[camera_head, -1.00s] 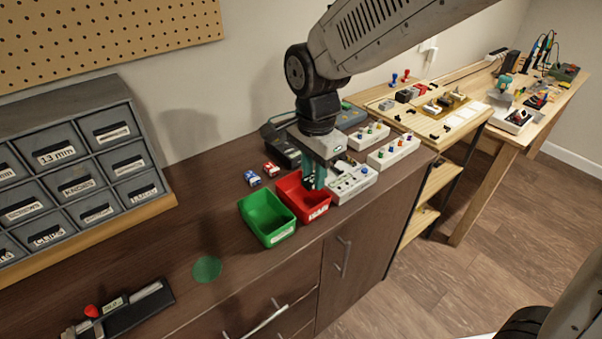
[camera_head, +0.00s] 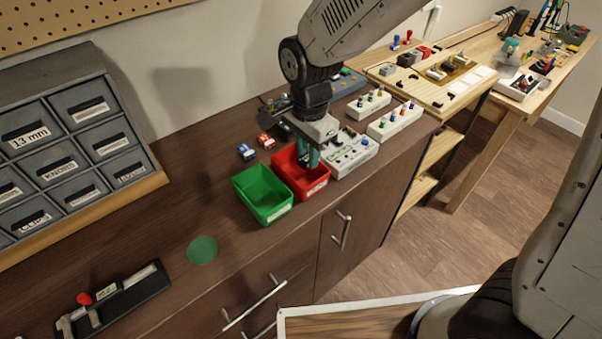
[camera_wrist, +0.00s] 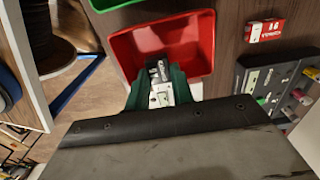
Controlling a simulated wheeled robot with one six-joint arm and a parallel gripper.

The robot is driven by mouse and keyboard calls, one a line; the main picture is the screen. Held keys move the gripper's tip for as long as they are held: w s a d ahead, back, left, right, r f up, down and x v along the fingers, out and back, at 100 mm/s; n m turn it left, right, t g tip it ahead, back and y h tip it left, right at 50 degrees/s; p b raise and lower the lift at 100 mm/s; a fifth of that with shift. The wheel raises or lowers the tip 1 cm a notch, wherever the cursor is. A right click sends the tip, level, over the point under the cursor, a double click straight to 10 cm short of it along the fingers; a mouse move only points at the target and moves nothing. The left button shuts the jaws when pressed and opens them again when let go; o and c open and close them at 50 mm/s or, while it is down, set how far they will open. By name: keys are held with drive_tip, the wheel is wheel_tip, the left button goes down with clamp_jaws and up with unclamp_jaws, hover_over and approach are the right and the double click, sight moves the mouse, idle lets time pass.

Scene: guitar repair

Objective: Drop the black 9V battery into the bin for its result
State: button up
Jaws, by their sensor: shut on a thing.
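My gripper (camera_head: 308,158) is over the red bin (camera_head: 287,181) on the brown cabinet top, its green fingers pointing down into the bin's opening. In the wrist view my gripper (camera_wrist: 160,88) is shut on the black 9V battery (camera_wrist: 153,67), which shows dark and pale parts between the fingers. The red bin also shows in the wrist view (camera_wrist: 191,38), with the battery in front of its opening. The green bin (camera_head: 246,199) stands just left of the red one. In the head view the fingers and bin wall hide the battery.
A blue battery (camera_head: 246,152) and a red one (camera_head: 266,141) lie behind the bins. A grey tester with knobs (camera_head: 352,158) stands right of the red bin. A green disc (camera_head: 202,250) lies at the left front. A drawer cabinet (camera_head: 70,150) stands at the far left.

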drive_tip(key=o, duration=1)
drive_tip(key=shift+o, duration=0.2)
wheel_tip(320, 180, up, 8)
drive_tip(key=shift+f, duration=0.1)
